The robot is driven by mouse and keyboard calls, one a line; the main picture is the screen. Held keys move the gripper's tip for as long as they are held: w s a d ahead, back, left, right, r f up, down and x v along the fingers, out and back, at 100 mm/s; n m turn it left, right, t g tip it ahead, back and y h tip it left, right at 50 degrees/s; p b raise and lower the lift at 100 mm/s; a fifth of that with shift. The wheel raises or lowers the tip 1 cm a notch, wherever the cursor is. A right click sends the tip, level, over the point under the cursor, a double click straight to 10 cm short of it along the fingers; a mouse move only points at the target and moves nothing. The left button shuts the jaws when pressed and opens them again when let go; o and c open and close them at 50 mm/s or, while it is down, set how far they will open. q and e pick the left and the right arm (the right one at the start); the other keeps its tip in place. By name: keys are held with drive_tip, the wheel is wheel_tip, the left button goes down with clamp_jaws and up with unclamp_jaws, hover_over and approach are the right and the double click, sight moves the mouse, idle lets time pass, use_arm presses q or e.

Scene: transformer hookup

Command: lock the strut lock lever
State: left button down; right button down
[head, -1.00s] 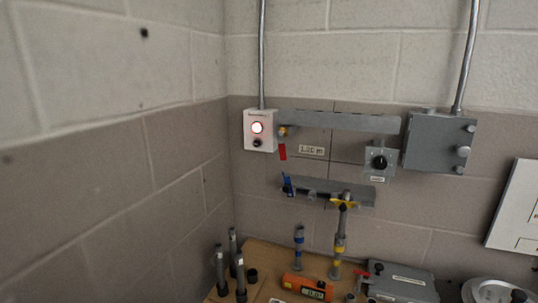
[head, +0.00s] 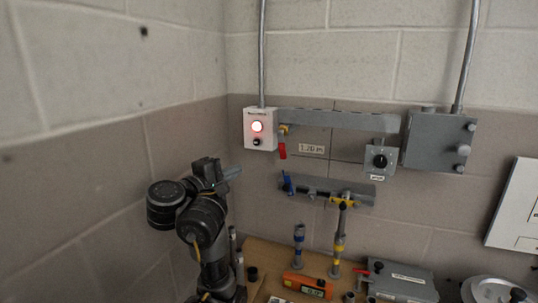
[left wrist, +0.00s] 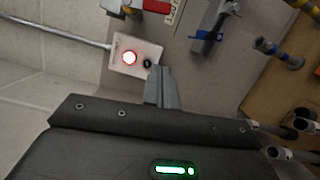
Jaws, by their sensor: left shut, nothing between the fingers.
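My left gripper (head: 232,172) is shut and empty, left of the wall fittings and below the white lamp box; its closed fingers also show in the left wrist view (left wrist: 162,88). A red lever (head: 282,151) hangs down from the left end of the upper grey rail (head: 340,120). A blue lever (head: 288,184) stands at the left end of the lower grey rail (head: 325,190); it also shows in the left wrist view (left wrist: 206,36). The gripper is apart from both levers. I cannot tell which one is the strut lock lever. My right gripper is not in view.
The white box (head: 260,129) has a lit lamp and a black knob. A grey dial box (head: 379,160) and a larger grey box (head: 439,142) are to the right. The wooden bench (head: 262,255) below holds posts, an orange meter (head: 307,285) and a grey case (head: 402,281).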

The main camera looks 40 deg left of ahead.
sight(282, 144)
use_arm(q)
drive_tip(key=shift+s+a+r+n, duration=0.15)
drive_tip(key=shift+r+n, duration=0.15)
drive_tip(key=shift+r, duration=0.35)
drive_tip(key=w+d+r+b, duration=0.1)
drive_tip(key=w+d, duration=0.2)
drive_tip(key=w, duration=0.8)
drive_tip(key=shift+w, duration=0.2)
drive_tip(key=shift+a, duration=0.1)
